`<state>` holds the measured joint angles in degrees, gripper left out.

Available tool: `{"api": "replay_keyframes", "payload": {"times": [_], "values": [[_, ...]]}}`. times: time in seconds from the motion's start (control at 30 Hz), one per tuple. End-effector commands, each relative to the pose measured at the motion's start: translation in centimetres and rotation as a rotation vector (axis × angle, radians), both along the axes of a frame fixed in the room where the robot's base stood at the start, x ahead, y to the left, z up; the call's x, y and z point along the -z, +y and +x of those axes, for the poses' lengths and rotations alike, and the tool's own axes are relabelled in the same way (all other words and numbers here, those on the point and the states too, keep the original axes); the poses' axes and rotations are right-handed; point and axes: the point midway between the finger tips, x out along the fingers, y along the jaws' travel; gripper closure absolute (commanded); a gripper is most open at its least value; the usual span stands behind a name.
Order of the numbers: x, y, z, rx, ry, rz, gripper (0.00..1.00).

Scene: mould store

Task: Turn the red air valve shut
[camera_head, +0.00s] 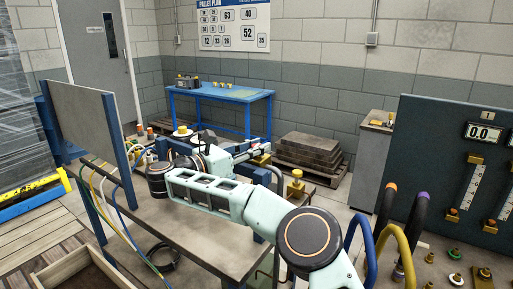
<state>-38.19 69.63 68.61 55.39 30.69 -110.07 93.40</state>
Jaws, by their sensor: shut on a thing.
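My arm reaches from the lower right across the grey bench (205,235), then folds back at the wrist. My gripper (250,152) is at the bench's far side, small and partly hidden behind my own arm and wrist. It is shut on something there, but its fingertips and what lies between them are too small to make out. I cannot pick out the red air valve for certain. Small yellow fittings (262,159) show right beside the gripper.
A board on blue posts (82,103) stands at the bench's left, with coloured hoses (98,205) below. A dark gauge panel (450,150) and upright hoses (408,235) stand at right. A blue table (222,93), stacked slabs (308,150) and a grey cabinet (370,165) are behind.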

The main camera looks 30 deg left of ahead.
Motion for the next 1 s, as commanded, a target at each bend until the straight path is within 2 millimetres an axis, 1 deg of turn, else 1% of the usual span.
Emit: {"api": "replay_keyframes", "payload": {"times": [0.03,1.0], "values": [[-0.28,0.02,0.01,0.012,-0.003,0.000,1.00],[-0.39,-0.04,0.13,0.176,-0.007,0.000,1.00]]}}
